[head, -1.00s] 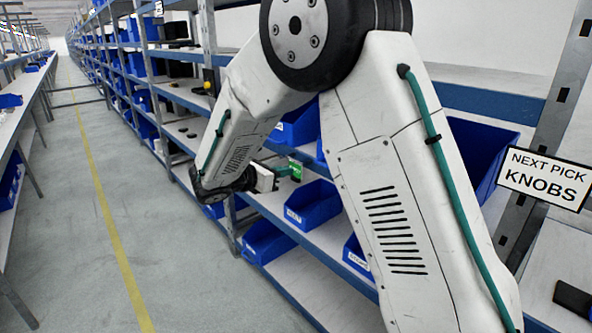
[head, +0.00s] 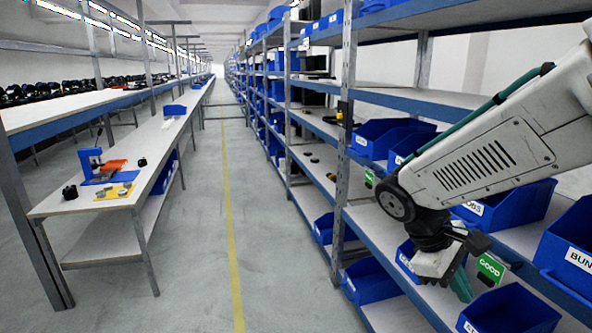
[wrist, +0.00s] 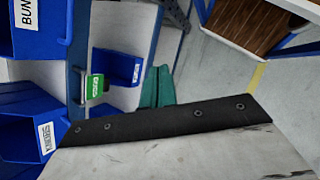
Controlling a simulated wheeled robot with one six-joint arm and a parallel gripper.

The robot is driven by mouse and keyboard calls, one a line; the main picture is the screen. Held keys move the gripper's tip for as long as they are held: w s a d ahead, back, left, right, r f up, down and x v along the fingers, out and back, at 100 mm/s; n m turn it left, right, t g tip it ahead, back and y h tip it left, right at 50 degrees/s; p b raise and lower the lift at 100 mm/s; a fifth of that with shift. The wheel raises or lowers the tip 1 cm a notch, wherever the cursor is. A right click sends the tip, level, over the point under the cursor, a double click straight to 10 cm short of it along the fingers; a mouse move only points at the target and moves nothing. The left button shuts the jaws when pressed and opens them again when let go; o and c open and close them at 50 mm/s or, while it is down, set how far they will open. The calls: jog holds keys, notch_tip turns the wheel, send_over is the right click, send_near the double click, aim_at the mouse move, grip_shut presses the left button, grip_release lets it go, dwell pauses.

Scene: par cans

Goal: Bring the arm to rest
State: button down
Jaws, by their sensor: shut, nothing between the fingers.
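My arm reaches in from the right edge of the head view and slants down to the left, in front of the right-hand shelves. My gripper (head: 461,284) hangs at its end, pointing down, with teal fingers. In the wrist view, the two teal fingers of my gripper (wrist: 157,88) lie against each other, shut and empty. A green GOOD sign (head: 490,268) is just right of the fingers in the head view. It also shows on the shelf edge in the wrist view (wrist: 94,87). I cannot tell whether the fingers touch anything.
The shelf rack (head: 345,190) on the right holds several blue bins; one bin (head: 512,312) is just below right of my gripper. A long table (head: 110,200) on the left holds a blue fixture (head: 90,165) and small parts. The aisle floor (head: 200,270) between is clear.

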jog(key=s+a+r+m+t+y, duration=0.1)
jog(key=s+r+m+t+y, duration=0.1)
jog(key=s, duration=0.5)
jog(key=s+a+r+m+t+y, duration=0.1)
jog(key=s+r+m+y, duration=0.2)
jog(key=s, duration=0.4)
jog(key=shift+s+a+r+m+t+y, duration=0.25)
jog(key=shift+s+m+t+y, duration=0.15)
jog(key=shift+m+y, duration=0.6)
